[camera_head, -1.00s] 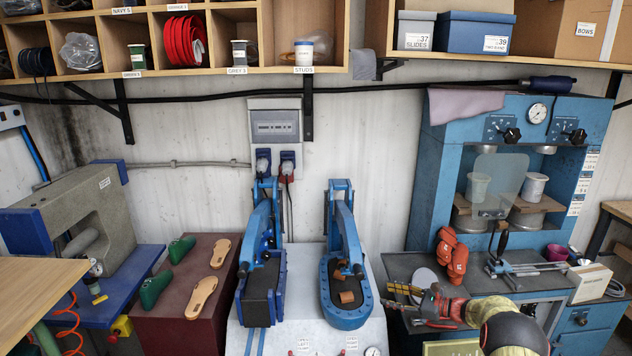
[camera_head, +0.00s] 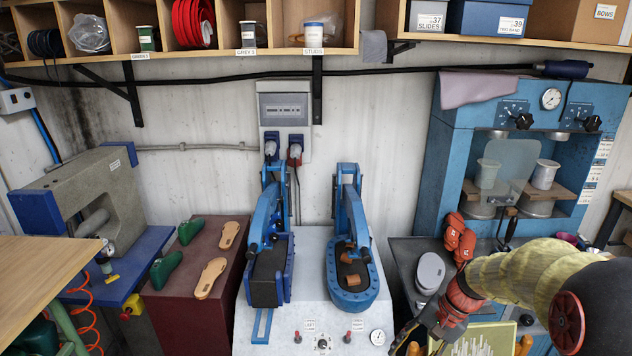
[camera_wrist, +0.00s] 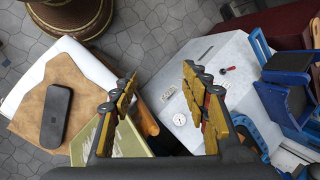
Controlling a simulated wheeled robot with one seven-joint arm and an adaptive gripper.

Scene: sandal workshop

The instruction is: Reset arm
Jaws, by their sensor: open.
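My gripper (camera_head: 412,338) is at the lower right of the head view, over the front of the bench area beside the white press table. In the wrist view my gripper (camera_wrist: 158,84) shows two yellow-and-grey fingers spread wide apart, with nothing between them. My red wrist and yellow-sleeved arm reach in from the right of the head view and hide part of the bench behind.
Two blue presses (camera_head: 268,272) (camera_head: 352,272) stand on the white table (camera_head: 310,330). Green lasts (camera_head: 166,268) and tan soles (camera_head: 211,277) lie on the maroon block (camera_head: 195,310). A dark pad (camera_wrist: 57,114) lies on brown leather (camera_wrist: 75,82). A blue machine (camera_head: 450,135) stands right.

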